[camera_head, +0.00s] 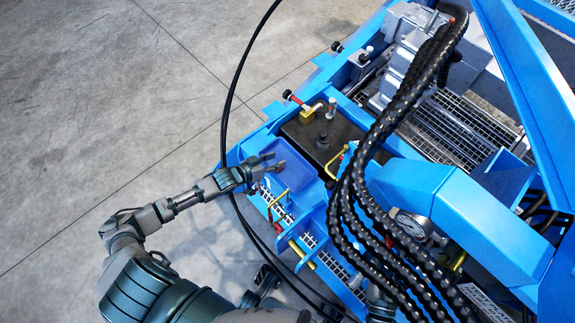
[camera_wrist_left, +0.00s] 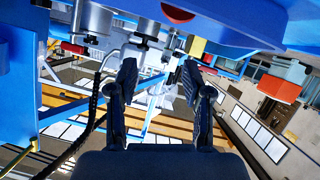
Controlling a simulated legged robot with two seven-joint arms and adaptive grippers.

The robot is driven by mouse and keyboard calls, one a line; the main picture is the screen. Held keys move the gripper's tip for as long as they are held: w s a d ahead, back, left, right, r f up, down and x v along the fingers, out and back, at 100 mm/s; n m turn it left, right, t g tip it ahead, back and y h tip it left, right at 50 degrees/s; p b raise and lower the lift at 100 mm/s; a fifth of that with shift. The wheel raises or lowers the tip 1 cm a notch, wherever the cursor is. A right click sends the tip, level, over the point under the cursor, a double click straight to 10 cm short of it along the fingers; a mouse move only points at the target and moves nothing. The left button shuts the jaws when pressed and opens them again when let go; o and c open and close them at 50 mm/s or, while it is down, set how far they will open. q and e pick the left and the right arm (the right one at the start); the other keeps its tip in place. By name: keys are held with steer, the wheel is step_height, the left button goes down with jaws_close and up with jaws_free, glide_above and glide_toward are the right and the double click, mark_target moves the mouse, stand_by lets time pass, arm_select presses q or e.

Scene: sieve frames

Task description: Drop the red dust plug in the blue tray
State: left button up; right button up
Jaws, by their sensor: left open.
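My left gripper (camera_head: 275,162) is over the far left part of the blue tray (camera_head: 298,189), its fingers apart with nothing seen between them. In the left wrist view, the left gripper (camera_wrist_left: 158,82) also shows two spread, empty fingers. Several red parts are in sight: a red-and-black knob (camera_head: 290,96) beyond the tray, a small red piece (camera_head: 278,227) below it, and a red round piece (camera_wrist_left: 178,13) at the top of the wrist view. I cannot tell which, if any, is the dust plug. The right gripper does not show.
A dark plate (camera_head: 318,135) with a brass block (camera_head: 308,117) and upright posts lies beyond the tray. Thick black hoses (camera_head: 352,190) hang at the right. Bare concrete floor (camera_head: 100,80) is at the left.

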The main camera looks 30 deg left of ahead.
arm_select(q)
steer(key=shift+s+a+r, duration=0.1)
steer(key=shift+s, duration=0.3)
steer(key=v, duration=1.1)
steer(key=shift+a, duration=0.2)
steer(key=shift+a, duration=0.15)
